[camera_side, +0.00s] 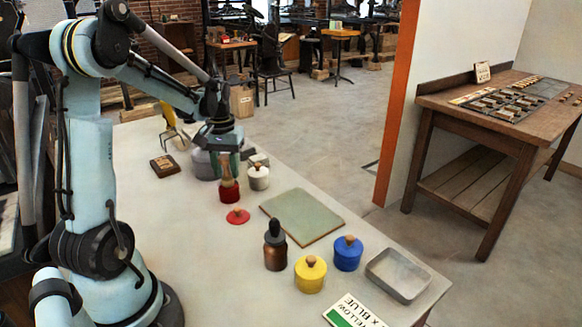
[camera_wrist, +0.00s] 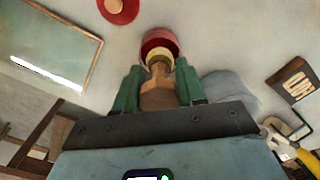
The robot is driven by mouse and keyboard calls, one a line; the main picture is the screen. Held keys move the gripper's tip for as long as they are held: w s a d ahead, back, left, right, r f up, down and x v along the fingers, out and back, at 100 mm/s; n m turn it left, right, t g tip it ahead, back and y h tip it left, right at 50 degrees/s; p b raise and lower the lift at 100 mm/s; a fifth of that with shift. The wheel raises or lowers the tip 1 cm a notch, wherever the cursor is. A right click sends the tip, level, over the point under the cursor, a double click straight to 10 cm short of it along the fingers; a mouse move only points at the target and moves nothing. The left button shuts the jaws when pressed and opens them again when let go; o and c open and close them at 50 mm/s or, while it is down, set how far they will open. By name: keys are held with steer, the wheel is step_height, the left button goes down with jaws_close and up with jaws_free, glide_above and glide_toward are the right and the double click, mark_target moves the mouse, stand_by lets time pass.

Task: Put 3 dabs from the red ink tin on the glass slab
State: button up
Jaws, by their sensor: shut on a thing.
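My gripper (camera_side: 225,158) is shut on a wooden-handled dabber (camera_side: 226,171) and holds it upright over the open red ink tin (camera_side: 229,192). In the wrist view the dabber (camera_wrist: 160,92) stands between my green fingers (camera_wrist: 160,80), with the red tin (camera_wrist: 157,38) around or just behind its far end. I cannot tell whether its tip touches the ink. The tin's red lid (camera_side: 237,216) lies on the table in front of it. The greenish glass slab (camera_side: 301,217) lies flat to the right; it also shows in the wrist view (camera_wrist: 50,45). I see no red marks on it.
A white tin (camera_side: 259,178) stands close beside the red tin. A dark wooden block (camera_side: 164,166) lies at the left.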

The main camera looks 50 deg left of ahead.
steer(key=shift+f, duration=0.5)
stand_by(1.2)
steer(key=shift+r, duration=3.55)
steer(key=shift+w, duration=0.1)
steer(key=w+d+f, duration=0.1)
steer(key=w+d, duration=0.5)
steer(key=d, duration=0.3)
steer(key=w+d+f, duration=0.2)
steer(key=w+d, duration=0.4)
steer(key=d, duration=0.2)
steer(key=shift+f, duration=2.55)
steer(key=shift+f, duration=0.5)
